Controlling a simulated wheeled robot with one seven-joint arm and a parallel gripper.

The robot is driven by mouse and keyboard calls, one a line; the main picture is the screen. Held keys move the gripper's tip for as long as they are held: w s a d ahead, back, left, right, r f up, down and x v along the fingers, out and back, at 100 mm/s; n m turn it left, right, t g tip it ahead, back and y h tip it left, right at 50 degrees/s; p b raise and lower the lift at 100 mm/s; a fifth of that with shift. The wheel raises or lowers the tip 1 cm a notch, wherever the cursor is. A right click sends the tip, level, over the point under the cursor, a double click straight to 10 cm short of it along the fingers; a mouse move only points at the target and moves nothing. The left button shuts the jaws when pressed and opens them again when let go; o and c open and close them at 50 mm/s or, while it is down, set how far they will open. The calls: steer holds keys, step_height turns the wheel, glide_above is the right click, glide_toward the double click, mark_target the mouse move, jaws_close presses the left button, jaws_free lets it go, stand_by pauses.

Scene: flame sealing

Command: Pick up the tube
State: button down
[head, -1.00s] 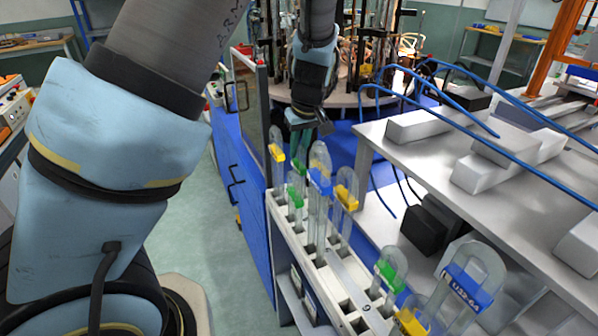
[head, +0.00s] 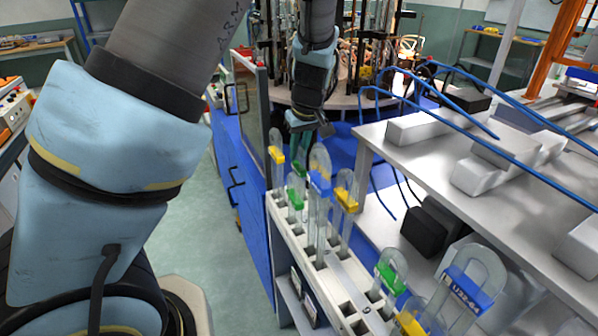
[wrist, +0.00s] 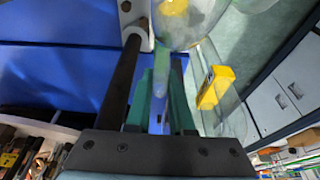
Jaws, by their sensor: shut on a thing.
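My gripper (head: 311,126) hangs fingers-down just beyond the far end of the tube rack in the head view. In the wrist view my gripper (wrist: 160,98) has its two green fingers close together around a narrow clear glass piece (wrist: 161,82), which looks like part of a tube. The held glass cannot be made out in the head view. Glass tubes stand in the rack, among them one with a blue clip (head: 319,182), one with a yellow clip (head: 346,198) and one with a green clip (head: 391,277). A yellow-clipped tube (wrist: 215,88) is right of the fingers.
The white slotted rack (head: 345,285) runs toward the lower right. A grey table (head: 425,165) with metal blocks and blue hoses is to its right. A blue machine (head: 243,200) and a glass panel border the left, with open green floor (head: 205,235) beyond.

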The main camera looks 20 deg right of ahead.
step_height(320, 180, up, 18)
steer(key=b, duration=0.3)
steer(key=shift+b, duration=0.3)
stand_by(0.8)
